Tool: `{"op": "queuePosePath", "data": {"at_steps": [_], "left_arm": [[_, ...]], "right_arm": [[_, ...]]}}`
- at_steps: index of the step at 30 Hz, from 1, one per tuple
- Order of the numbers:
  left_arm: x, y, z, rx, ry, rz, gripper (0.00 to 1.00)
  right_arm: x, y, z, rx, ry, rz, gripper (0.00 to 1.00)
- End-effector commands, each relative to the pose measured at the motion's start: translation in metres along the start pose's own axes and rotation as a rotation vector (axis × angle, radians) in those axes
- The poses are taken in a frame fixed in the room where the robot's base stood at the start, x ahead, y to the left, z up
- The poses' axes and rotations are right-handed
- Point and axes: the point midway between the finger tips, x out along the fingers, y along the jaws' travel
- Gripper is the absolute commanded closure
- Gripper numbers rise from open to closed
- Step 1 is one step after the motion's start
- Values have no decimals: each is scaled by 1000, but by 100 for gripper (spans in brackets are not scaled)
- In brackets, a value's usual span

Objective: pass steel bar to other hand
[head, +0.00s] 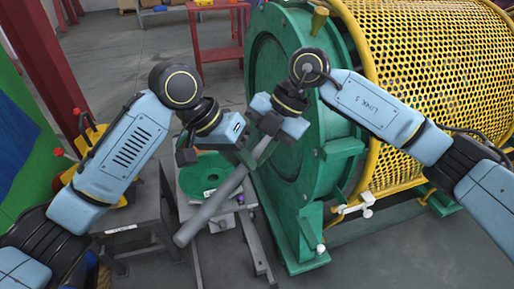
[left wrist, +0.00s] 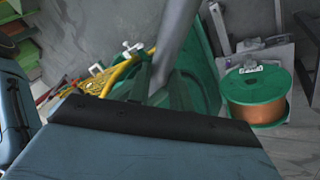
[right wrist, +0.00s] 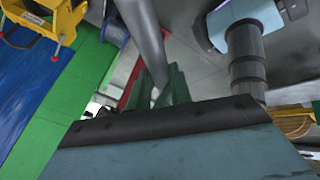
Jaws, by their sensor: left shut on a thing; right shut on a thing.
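The grey steel bar (head: 211,208) slants from lower left to upper right in the head view, held in the air in front of the machine. My left gripper (head: 244,157) is shut on its upper part. My right gripper (head: 266,140) is shut on it close by, nearer its upper end. The bar also shows between the green fingers in the left wrist view (left wrist: 176,40) and in the right wrist view (right wrist: 144,35). The bar's upper end is partly hidden by my right gripper. The thicker lower end hangs free.
A large green flange (head: 275,75) and a yellow mesh guard (head: 430,50) stand close behind and right of my grippers. Below is a grey table (head: 180,195) with a green disc (head: 203,175). A red table (head: 219,52) stands at the back. A green-ended spool (left wrist: 254,90) shows in the left wrist view.

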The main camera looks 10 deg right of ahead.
Motion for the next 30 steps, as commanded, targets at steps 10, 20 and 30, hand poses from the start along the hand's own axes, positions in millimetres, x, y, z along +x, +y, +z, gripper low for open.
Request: {"op": "queuePosePath", "data": {"at_steps": [10, 20, 30], "left_arm": [[3, 8, 1, 12, -7, 15, 54], [-6, 5, 0, 9, -4, 9, 54], [-70, 4, 0, 10, -2, 10, 54]], "right_arm": [[-4, 7, -2, -7, 0, 23, 100], [-3, 5, -2, -5, 0, 17, 100], [-3, 5, -2, -4, 0, 16, 100]]}}
